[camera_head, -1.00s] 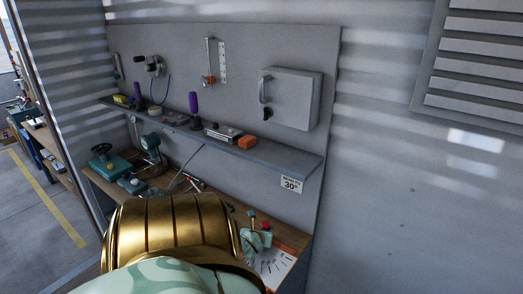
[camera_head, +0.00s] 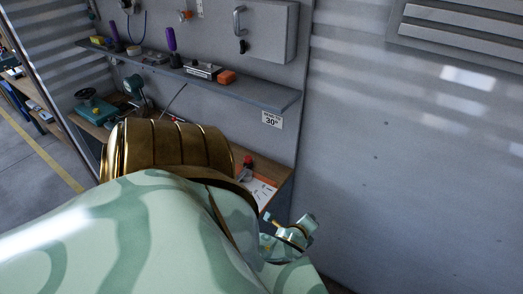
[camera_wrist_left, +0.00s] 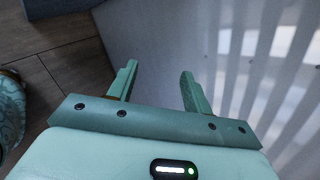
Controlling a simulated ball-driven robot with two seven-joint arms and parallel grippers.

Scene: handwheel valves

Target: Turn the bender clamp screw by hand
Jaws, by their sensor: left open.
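On the bench at the left of the head view, a teal device (camera_head: 98,112) carries a dark handwheel (camera_head: 85,93). I cannot tell whether this is the bender, and no clamp screw can be made out clearly. A small red knob (camera_head: 248,161) shows on the bench just right of my gold arm joint. My arm hides the middle of the bench. In the left wrist view my left gripper (camera_wrist_left: 158,70) is open and empty, facing a plain grey surface, with nothing between its fingers. My right gripper cannot be identified.
A shelf (camera_head: 262,93) with tools runs above the bench (camera_head: 270,168). A grey cabinet (camera_head: 266,32) hangs above it. A 30° sign (camera_head: 271,120) hangs below the shelf. A sheet of paper (camera_head: 262,190) lies at the bench's right end.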

